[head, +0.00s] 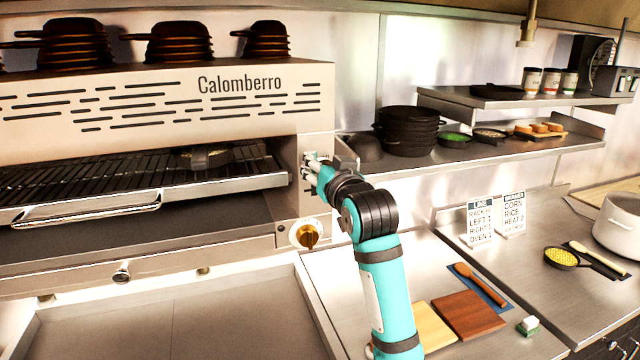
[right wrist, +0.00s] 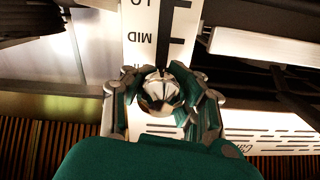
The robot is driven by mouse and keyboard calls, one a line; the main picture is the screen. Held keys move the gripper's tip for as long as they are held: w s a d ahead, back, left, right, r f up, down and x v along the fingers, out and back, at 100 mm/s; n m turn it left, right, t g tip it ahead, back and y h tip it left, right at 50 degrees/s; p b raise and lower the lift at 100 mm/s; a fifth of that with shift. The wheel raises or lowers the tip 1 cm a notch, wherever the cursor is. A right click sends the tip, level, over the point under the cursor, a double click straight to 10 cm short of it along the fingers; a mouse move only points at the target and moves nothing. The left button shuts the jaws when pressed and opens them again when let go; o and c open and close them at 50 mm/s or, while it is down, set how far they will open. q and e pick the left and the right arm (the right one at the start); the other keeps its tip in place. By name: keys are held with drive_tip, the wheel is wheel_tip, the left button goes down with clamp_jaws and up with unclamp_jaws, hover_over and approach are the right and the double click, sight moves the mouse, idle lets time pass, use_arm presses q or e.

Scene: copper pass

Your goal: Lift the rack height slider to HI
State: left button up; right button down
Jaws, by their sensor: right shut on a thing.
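The rack height slider's knob (right wrist: 160,92) is a shiny, rounded metal piece in the right wrist view. My right gripper (head: 313,166) is shut on it at the front of the broiler's right side panel. The white scale plate (right wrist: 146,22) appears upside down in the right wrist view, with LO at the top edge, then MID, then a partly hidden label. The knob sits at the end of the dark slot past MID, beside that partly hidden label. In the head view my fingers mostly hide the slider. My left gripper is not in view.
The rack (head: 110,185) with its front handle is left of my gripper and bears a small dish (head: 205,157). An orange-brown dial (head: 307,236) is just below my gripper. A shelf with dark pans (head: 408,128) is to the right.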

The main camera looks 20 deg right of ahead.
drive_tip(key=c, duration=1.5)
unclamp_jaws()
drive_tip(key=shift+r, duration=0.5)
drive_tip(key=o, duration=0.7)
drive_tip(key=shift+w+d+f, duration=0.15)
drive_tip(key=shift+w+d, duration=0.05)
drive_tip(key=shift+d, duration=0.05)
drive_tip(key=shift+c, duration=0.2)
drive_tip(key=shift+a, duration=0.2)
